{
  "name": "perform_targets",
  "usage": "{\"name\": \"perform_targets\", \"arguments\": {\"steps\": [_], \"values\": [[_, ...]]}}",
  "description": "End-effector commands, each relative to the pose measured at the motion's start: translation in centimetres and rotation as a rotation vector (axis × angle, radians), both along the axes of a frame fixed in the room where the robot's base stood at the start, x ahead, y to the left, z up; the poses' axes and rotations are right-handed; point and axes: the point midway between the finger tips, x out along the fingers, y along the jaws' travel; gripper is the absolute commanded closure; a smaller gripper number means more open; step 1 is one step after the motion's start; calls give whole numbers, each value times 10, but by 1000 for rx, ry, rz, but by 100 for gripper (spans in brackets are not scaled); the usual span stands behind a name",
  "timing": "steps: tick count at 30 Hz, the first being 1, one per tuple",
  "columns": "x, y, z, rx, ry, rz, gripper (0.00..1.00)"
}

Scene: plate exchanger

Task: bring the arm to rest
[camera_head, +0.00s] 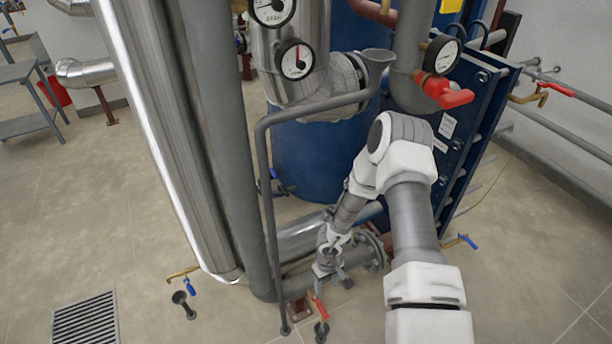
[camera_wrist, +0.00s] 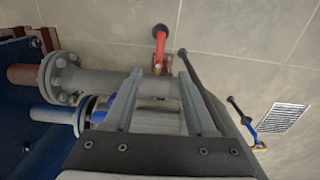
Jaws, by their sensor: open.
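My white and grey arm (camera_head: 410,215) rises from the lower right, bends at a high elbow and reaches down to the low pipework. My gripper (camera_head: 328,262) is small and partly lost against the grey fittings there. In the wrist view my gripper (camera_wrist: 160,98) has its two grey fingers apart, with a grey flanged pipe (camera_wrist: 100,84) running behind them. Nothing is visibly held. A red valve handle (camera_wrist: 160,42) lies just beyond the fingertips; it also shows in the head view (camera_head: 319,307), below the gripper. Whether the fingers touch any fitting cannot be told.
A thin grey pipe (camera_head: 268,200) and a thick silver pipe (camera_head: 165,150) stand left of my arm. A blue plate exchanger (camera_head: 455,150) and a red-handled valve (camera_head: 442,92) are close by the elbow. A floor grate (camera_head: 85,318) lies lower left. Open floor is at right.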

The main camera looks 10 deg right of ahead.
Motion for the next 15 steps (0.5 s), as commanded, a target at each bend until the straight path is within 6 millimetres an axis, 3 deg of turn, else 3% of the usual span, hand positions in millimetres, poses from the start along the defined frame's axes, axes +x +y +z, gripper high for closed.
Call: {"name": "perform_targets", "arguments": {"steps": [5,8,15], "values": [[7,0,7,2,-18,-1,44],[25,0,28,12,-70,-5,44],[83,10,126,83,-266,-16,44]]}}
